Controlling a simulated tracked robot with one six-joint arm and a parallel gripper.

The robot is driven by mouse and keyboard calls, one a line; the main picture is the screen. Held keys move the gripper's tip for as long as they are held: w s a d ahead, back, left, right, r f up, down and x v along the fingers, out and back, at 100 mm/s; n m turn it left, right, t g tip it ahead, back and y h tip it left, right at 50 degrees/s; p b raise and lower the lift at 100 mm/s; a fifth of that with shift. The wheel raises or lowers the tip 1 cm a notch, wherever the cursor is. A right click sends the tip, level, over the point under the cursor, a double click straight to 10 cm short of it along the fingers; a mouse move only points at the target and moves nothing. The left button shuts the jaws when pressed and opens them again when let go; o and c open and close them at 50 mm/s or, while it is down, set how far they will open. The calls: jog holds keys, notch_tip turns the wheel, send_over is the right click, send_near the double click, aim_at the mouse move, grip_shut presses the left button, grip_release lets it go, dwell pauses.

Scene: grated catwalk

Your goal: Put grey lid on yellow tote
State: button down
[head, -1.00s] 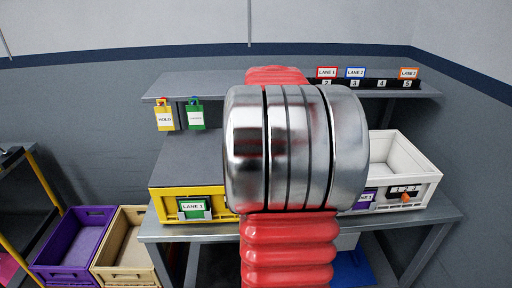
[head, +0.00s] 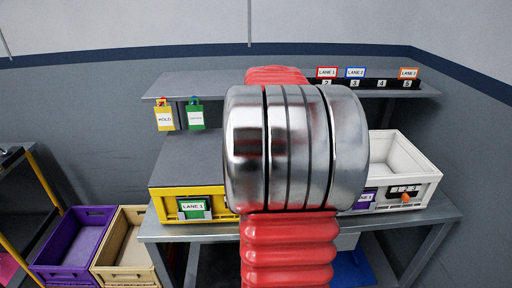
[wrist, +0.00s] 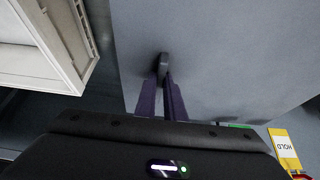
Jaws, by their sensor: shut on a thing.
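The grey lid (head: 184,158) is a flat panel over the yellow tote (head: 164,207) on the bench, left of my arm in the head view. It lies level along the tote's top edge. I cannot tell whether it is fully seated, since my arm hides its right part. In the wrist view the lid (wrist: 225,65) fills most of the picture and hides the tote. My gripper (wrist: 164,75) is shut on the lid's small dark handle (wrist: 163,62). The gripper is hidden behind my arm in the head view.
A white tote (head: 408,165) stands on the bench to the right; it also shows in the wrist view (wrist: 45,60). A shelf (head: 218,83) with lane signs runs behind, with yellow (head: 165,117) and green (head: 196,115) tags hanging. Purple (head: 75,240) and tan (head: 122,245) totes sit lower left.

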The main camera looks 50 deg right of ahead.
jog(key=shift+f, duration=0.25)
dwell(0.3)
jog(key=c, duration=1.8)
grip_release()
jog(key=shift+o, duration=0.2)
jog(key=shift+o, duration=0.4)
jog(key=o, duration=0.3)
jog(key=shift+r, duration=3.5)
